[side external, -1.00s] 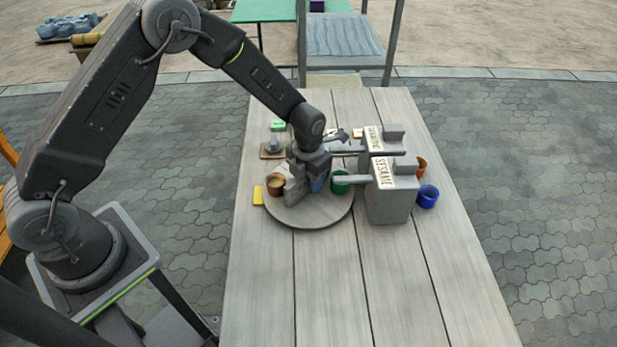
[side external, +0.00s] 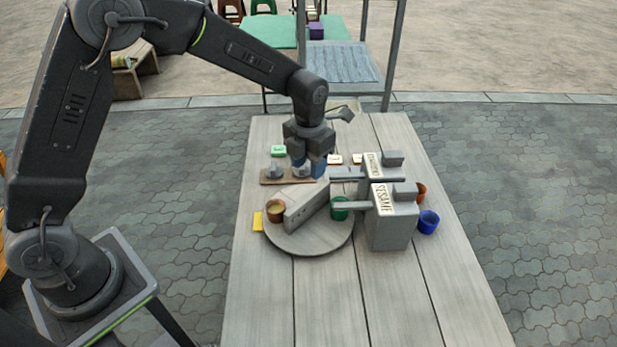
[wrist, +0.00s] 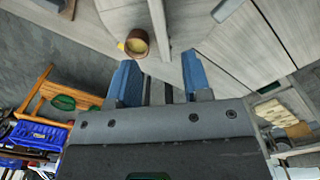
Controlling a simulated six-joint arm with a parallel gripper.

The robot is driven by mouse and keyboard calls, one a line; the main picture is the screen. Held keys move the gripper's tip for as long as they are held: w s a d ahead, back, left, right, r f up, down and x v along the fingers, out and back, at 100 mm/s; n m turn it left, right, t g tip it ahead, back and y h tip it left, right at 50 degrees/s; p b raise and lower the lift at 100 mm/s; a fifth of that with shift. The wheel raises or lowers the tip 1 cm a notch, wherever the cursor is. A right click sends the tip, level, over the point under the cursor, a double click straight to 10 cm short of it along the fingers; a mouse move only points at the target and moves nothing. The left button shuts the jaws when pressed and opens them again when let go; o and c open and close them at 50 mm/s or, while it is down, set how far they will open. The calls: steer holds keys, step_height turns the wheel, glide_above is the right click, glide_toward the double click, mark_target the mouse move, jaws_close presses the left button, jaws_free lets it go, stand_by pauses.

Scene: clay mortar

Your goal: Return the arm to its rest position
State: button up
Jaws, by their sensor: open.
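My gripper (side external: 309,166) hangs over the back part of the plank table, above and behind the round turntable. In the wrist view its two blue fingers (wrist: 160,84) stand apart with nothing between them. The grey round turntable (side external: 300,245) lies on the table and carries a long grey block (side external: 306,208), a brown cup (side external: 275,211) with pale contents and a green cup (side external: 340,209). The brown cup also shows in the wrist view (wrist: 137,43), beyond the fingers.
Two grey dispensers stand on the right; the near one (side external: 390,229) reads SESAME. A blue cup (side external: 428,222) and an orange cup (side external: 420,191) stand beside them. A wooden board (side external: 271,180) with small grey objects lies behind the turntable. The table's front (side external: 350,310) is clear.

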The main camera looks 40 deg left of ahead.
steer(key=shift+r, duration=0.35)
steer(key=s+a+r+n+t, duration=0.3)
steer(key=s+r+n, duration=0.8)
steer(key=r+n, duration=0.45)
steer(key=s+a+n+t, duration=0.2)
steer(key=s+n, duration=1.2)
steer(key=n, duration=0.6)
steer(key=shift+s+a+r+t, duration=0.15)
steer(key=shift+a+r+t, duration=0.15)
